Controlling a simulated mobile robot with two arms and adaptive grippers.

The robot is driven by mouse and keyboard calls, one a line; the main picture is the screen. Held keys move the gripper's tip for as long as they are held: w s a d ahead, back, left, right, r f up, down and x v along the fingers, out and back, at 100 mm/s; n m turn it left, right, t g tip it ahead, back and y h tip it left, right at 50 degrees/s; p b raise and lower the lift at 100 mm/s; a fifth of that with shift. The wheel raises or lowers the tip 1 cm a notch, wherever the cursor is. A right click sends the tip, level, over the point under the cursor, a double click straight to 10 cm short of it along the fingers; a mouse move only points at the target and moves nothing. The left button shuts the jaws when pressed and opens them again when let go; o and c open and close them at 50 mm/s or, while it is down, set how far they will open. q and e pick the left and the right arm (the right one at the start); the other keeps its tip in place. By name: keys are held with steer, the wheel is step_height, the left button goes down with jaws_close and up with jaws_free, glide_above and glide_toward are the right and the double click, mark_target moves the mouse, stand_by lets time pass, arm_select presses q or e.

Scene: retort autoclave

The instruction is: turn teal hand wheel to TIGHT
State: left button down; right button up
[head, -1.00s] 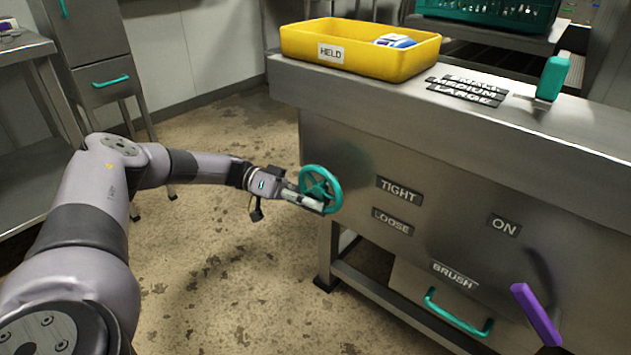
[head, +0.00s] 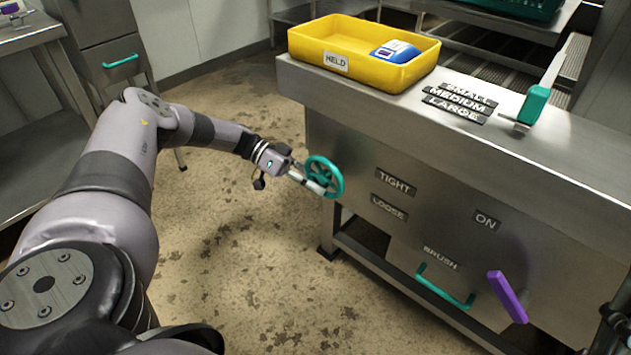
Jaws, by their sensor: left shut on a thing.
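The teal hand wheel (head: 338,176) stands out from the left end of the steel cabinet's front, left of the TIGHT label (head: 396,182) and the LOOSE label (head: 389,207). My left gripper (head: 318,187) reaches it from the left and is shut on the wheel at the lower left part of its rim. The fingers hide that bit of rim. I see no pointer, so I cannot tell the wheel's turned position. A dark part of what looks like my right gripper (head: 615,325) is cut off at the lower right edge; its fingers are not clear.
A purple lever (head: 507,297) sticks out below the ON label (head: 486,221). A teal handle (head: 445,288) is on the BRUSH drawer. On the cabinet top (head: 350,103) are a yellow HELD bin (head: 305,53) and a teal-handled tool (head: 535,104). The floor left of the cabinet is clear.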

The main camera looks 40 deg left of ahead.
arm_select(q)
steer(key=shift+w+a, duration=0.15)
steer(key=shift+w, duration=0.05)
steer(key=c, duration=1.6)
jaws_free()
steer(key=shift+f, duration=0.15)
steer(key=v, duration=1.2)
